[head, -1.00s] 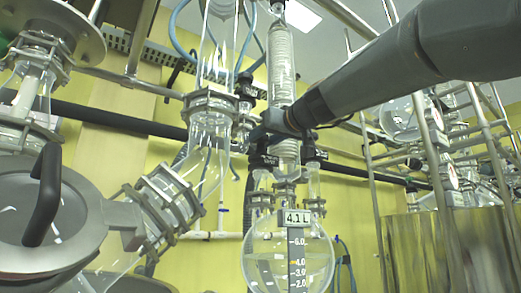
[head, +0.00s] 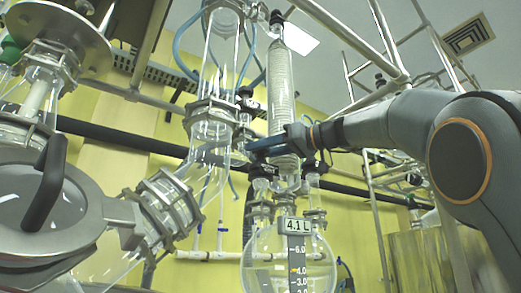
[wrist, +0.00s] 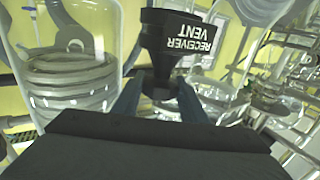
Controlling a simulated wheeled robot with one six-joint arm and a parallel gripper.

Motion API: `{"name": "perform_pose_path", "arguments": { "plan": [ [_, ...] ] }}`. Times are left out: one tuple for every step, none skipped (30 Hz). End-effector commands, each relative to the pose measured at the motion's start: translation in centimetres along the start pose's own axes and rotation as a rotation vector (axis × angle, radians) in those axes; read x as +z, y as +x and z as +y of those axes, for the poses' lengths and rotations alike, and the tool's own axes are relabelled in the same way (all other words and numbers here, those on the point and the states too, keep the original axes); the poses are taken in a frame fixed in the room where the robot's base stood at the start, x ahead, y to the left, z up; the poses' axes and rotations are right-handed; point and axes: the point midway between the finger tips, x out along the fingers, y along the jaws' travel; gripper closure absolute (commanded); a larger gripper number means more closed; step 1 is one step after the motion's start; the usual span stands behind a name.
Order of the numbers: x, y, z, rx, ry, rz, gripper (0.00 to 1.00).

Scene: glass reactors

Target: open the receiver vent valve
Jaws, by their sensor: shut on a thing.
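The receiver vent valve (wrist: 178,38) is a black handle with white RECEIVER VENT lettering, upside down in the wrist view. It narrows to a black stem between my gripper's (wrist: 160,92) two blue-grey fingers, which are closed on it. In the head view my gripper (head: 265,143) reaches left across the front of the coiled glass condenser, above the receiver flask. I cannot make out the valve there. The round receiver flask (head: 262,262) carries a 4.1 L readout and a level scale. The handle's angle relative to its closed position cannot be told.
The coiled glass column (wrist: 70,78) stands close left of my fingers in the wrist view. Glass tubing (head: 212,125) stands left of my gripper in the head view. A reactor lid (head: 45,215) is at lower left. Metal rails (head: 350,35) cross above my arm.

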Motion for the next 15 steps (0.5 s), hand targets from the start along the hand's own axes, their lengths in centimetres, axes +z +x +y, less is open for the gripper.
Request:
{"name": "perform_pose_path", "arguments": {
  "plan": [
    [-0.19,-0.07,-0.07,0.000,-0.002,0.003,0.81],
    [-0.18,-0.06,-0.07,0.000,-0.002,0.003,0.81],
    [-0.17,-0.05,-0.07,0.001,-0.002,0.003,0.81],
    [-0.16,-0.05,-0.07,0.001,-0.002,0.003,0.81],
    [-0.16,-0.05,-0.07,0.001,-0.002,0.003,0.81],
    [-0.16,-0.05,-0.07,0.001,-0.002,0.003,0.55],
    [-0.15,-0.04,-0.07,0.001,-0.002,0.003,0.50],
    [-0.14,-0.04,-0.06,0.001,-0.002,0.003,0.48],
    [-0.14,-0.03,-0.06,0.002,-0.001,0.003,0.48],
    [-0.13,-0.03,-0.06,0.002,-0.001,0.003,0.48],
    [-0.12,-0.02,-0.05,0.002,-0.001,0.003,0.48],
    [-0.11,-0.02,-0.05,0.002,-0.001,0.003,0.48],
    [-0.11,-0.01,-0.05,0.002,-0.001,0.003,0.48],
    [-0.09,0.00,-0.06,0.004,-0.001,0.003,0.48],
    [-0.07,0.02,-0.09,0.011,-0.001,0.003,0.48]
  ]
}}
